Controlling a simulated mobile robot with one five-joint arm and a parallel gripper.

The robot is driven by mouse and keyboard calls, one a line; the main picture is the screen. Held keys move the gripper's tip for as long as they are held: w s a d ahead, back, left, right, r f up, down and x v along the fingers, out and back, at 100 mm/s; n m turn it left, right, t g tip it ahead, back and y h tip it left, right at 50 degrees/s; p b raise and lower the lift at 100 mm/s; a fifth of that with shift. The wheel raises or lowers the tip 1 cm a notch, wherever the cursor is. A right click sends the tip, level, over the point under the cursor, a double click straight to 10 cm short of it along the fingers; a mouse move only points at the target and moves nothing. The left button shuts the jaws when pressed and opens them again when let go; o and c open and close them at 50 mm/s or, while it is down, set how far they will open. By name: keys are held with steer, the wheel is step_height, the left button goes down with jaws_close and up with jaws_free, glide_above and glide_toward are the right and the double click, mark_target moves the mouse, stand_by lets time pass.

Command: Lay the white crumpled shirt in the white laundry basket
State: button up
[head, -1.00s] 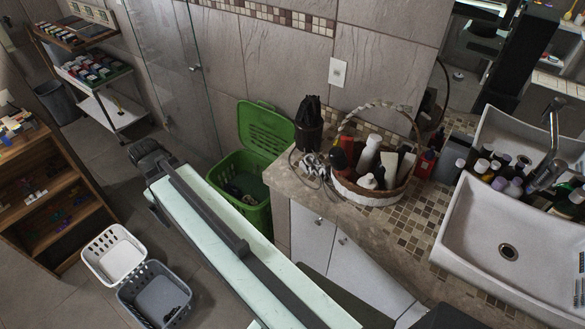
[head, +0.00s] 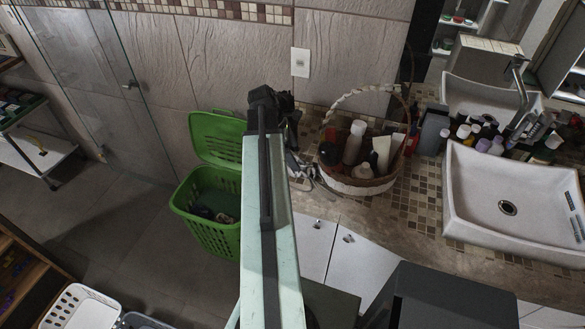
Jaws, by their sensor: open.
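The white laundry basket (head: 82,308) is at the bottom left, cut off by the lower picture edge. A small whitish crumpled patch (head: 297,166) lies on the counter beside the wicker basket, mostly hidden by my arm; I cannot tell whether it is the shirt. No other white shirt shows. My gripper (head: 268,98) is the dark end of my arm, in front of the wall and the counter's left end. It is open, with nothing visible held, and far from the white basket.
A green lidded hamper (head: 210,205) stands open left of my arm. A grey basket (head: 140,321) is partly in view beside the white one. The counter (head: 400,235) carries a wicker basket of bottles (head: 365,185) and a sink (head: 510,205).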

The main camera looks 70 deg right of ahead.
steer(key=b+x, duration=0.4)
steer(key=w+b+x, duration=0.1)
steer(key=b+x, duration=0.1)
steer(key=x, duration=0.1)
steer(key=shift+w+a+f+b, duration=0.1)
steer(key=shift+a+f+b, duration=0.15)
steer(key=shift+b, duration=0.15)
steer(key=shift+s+f+b, duration=0.2)
steer(key=shift+f+b, duration=0.15)
steer(key=shift+r, duration=0.2)
steer(key=shift+d, duration=0.1)
steer(key=c, duration=1.6)
step_height(320, 180, up, 28)
steer(key=p, duration=2.8)
